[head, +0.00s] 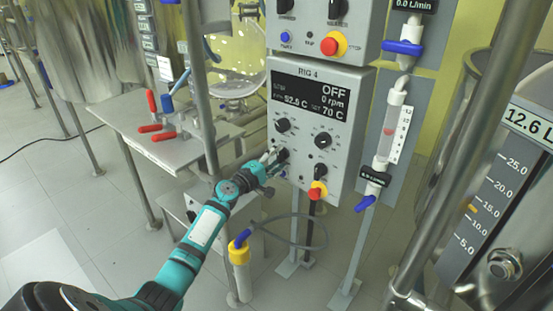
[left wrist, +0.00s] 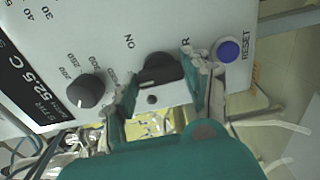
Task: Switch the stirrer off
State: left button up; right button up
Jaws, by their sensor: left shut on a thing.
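The RIG 4 control box (head: 341,90) stands in the middle of the head view. Its display (head: 310,95) reads OFF, 0 rpm, 52.5 C and SET 70 C. My left gripper (head: 274,160) is at the lower left of the panel, shut on a black rotary switch. In the left wrist view this switch (left wrist: 160,69) sits between the fingertips of the gripper (left wrist: 166,78), beside an ON label; another label is partly hidden by a finger. My right gripper is not in view.
A blue RESET button (left wrist: 229,50) is close to one finger. A flowmeter (head: 390,130) stands right of the box. A side table (head: 185,152) with red-handled clamps is at the left.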

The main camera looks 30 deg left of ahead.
pick_arm(q)
jog(key=o, duration=1.2)
jog(key=shift+c, duration=0.2)
jog(key=shift+s, duration=0.1)
jog(key=s+a, duration=0.1)
jog(key=s, duration=1)
jog(key=shift+s, duration=0.4)
